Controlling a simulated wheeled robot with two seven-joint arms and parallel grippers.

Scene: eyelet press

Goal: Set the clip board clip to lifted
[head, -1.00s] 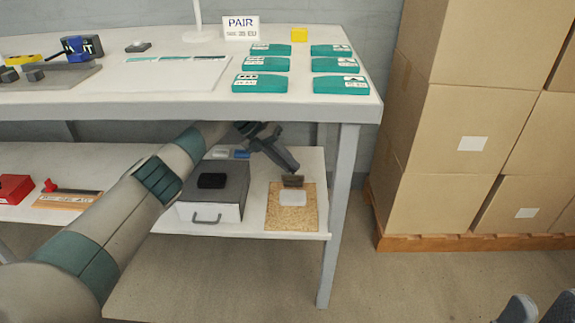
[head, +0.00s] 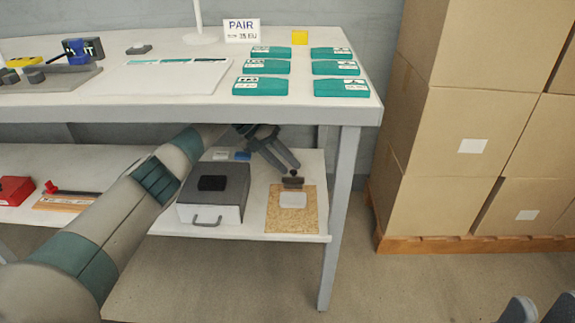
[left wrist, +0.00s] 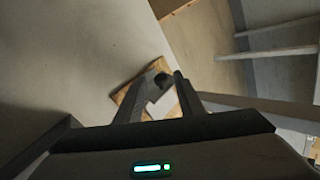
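The clip board (head: 273,222) is a tan board with a white sheet (head: 292,200), lying on the lower shelf near its right end. Its clip (head: 292,183) is a small dark brown plate with a dark knob at the board's far edge; its exact tilt is hard to tell. My left gripper (head: 290,168) is just above and behind the clip, fingers spread and pointing down at it. In the left wrist view the dark knob (left wrist: 163,80) shows between the two fingers, with no clear contact. Two dark grey parts at the lower right corner look like my right gripper (head: 538,310).
A grey box (head: 215,213) with a front handle stands left of the board. The upper table (head: 200,112) overhangs the shelf, and its leg (head: 338,215) stands to the right. Stacked cartons (head: 460,150) are farther right. Small blue and white items (head: 230,155) lie behind the box.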

